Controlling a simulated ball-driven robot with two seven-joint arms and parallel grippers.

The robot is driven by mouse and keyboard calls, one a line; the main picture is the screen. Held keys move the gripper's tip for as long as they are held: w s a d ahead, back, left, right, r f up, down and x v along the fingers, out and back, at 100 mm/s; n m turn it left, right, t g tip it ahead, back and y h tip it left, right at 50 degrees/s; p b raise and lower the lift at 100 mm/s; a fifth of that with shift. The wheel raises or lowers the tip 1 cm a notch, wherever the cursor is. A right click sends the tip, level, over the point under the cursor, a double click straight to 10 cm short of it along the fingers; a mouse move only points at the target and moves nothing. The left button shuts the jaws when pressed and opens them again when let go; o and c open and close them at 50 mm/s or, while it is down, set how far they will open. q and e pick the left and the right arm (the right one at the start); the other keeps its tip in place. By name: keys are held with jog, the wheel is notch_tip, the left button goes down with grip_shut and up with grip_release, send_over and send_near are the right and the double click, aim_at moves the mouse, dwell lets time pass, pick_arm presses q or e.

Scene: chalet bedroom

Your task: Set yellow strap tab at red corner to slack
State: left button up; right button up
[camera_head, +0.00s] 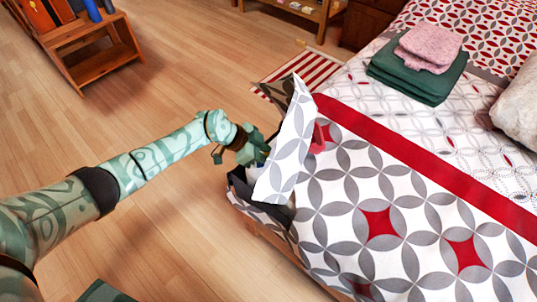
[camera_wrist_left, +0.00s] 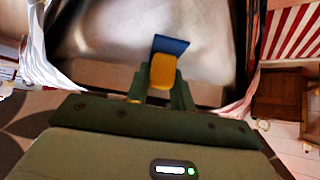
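The yellow strap tab (camera_wrist_left: 163,72) shows in the left wrist view, with a blue piece (camera_wrist_left: 171,44) just beyond it. My left gripper (camera_wrist_left: 162,82) has its two green fingers on either side of the tab, with no gap visible between them and it. In the head view my left gripper (camera_head: 252,150) is at the near left corner of the bed, beside a raised flap of patterned cover (camera_head: 291,143). The tab is hidden there. I cannot make out a red corner marking. My right gripper is not in view.
The bed's patterned cover (camera_head: 420,225) has a red band (camera_head: 430,165). Green folded cloth (camera_head: 415,85) and pink cloth (camera_head: 430,45) lie on the bed. A wooden shelf (camera_head: 100,65) stands upper left, a striped rug (camera_head: 300,75) beyond the bed corner.

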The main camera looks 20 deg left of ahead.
pick_arm(q)
jog(key=shift+d+r, duration=0.1)
grip_shut()
jog(key=shift+w+d+r+p, duration=0.1)
jog(key=shift+w+d+p, duration=0.15)
jog(key=shift+d+p, duration=0.15)
jog(key=shift+w+d+p, duration=0.25)
jog(key=shift+d, duration=0.25)
jog(key=shift+d+f, duration=0.2)
jog(key=o, duration=0.9)
grip_release()
jog(key=shift+a+r, duration=0.15)
jog(key=shift+r, duration=0.05)
jog(key=shift+p+v, duration=4.25)
jog(key=shift+v, duration=3.65)
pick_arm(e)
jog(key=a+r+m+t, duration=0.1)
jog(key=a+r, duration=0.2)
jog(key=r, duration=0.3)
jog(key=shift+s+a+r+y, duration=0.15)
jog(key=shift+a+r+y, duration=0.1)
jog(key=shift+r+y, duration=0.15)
